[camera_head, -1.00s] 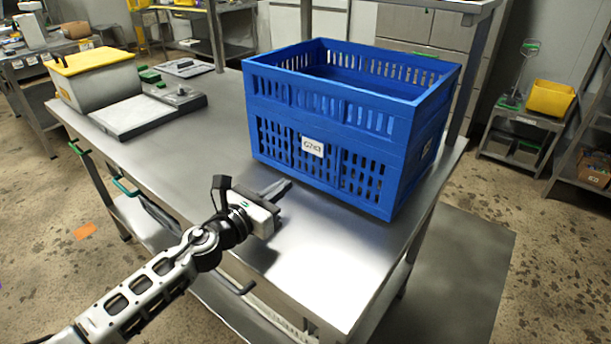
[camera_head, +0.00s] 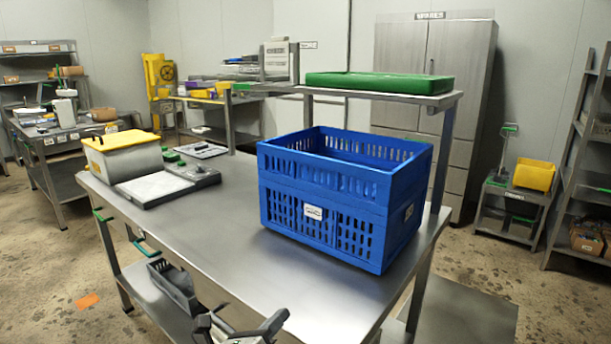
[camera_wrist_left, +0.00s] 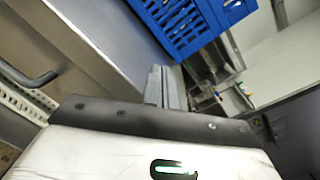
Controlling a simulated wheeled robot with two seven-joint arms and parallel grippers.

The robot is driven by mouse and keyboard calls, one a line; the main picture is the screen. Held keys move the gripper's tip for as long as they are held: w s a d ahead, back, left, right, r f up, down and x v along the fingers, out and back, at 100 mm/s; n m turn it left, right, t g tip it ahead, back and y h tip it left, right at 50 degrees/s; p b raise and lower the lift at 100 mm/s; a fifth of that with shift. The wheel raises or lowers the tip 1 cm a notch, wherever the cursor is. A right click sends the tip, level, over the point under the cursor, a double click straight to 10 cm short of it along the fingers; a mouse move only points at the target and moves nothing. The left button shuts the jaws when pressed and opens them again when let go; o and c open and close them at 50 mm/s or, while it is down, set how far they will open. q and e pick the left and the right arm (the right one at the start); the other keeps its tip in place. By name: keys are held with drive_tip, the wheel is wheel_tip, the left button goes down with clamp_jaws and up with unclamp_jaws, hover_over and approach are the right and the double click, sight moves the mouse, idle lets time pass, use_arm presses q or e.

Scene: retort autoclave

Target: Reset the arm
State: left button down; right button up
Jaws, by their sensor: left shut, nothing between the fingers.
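My left gripper (camera_head: 272,325) shows at the bottom edge of the head view, in front of the steel table (camera_head: 215,235). Most of its arm is cut off by the frame. In the left wrist view its two grey fingers (camera_wrist_left: 164,86) lie together, shut, with nothing between them. The gripper is apart from the blue crate (camera_head: 318,210), which stands on the table at the right end. The crate also shows at the top of the left wrist view (camera_wrist_left: 190,22). My right gripper is in neither view.
A grey container with a yellow lid (camera_head: 122,155) and a flat scale-like device (camera_head: 160,188) stand at the table's left end. A green tray (camera_head: 380,84) lies on the raised shelf behind the crate. The table's front middle is clear.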

use_arm(q)
drive_tip(key=s+a+f+n+g+y, duration=0.1)
drive_tip(key=s+a+f+n+y, duration=0.1)
drive_tip(key=s+f+n, duration=0.3)
drive_tip(key=s+a+f+n+g+y, duration=0.2)
drive_tip(key=s+a+f+n, duration=0.2)
drive_tip(key=s+n, duration=0.8)
drive_tip(key=s+a+f+n+g+y, duration=0.1)
drive_tip(key=s+f+n, duration=0.4)
drive_tip(key=n, duration=1)
drive_tip(key=s+a+y, duration=0.1)
drive_tip(key=s+a, duration=0.1)
drive_tip(key=s, duration=0.1)
drive_tip(key=shift+s+a+f+g, duration=0.15)
drive_tip(key=shift+s+f+g, duration=0.15)
drive_tip(key=shift+g, duration=0.1)
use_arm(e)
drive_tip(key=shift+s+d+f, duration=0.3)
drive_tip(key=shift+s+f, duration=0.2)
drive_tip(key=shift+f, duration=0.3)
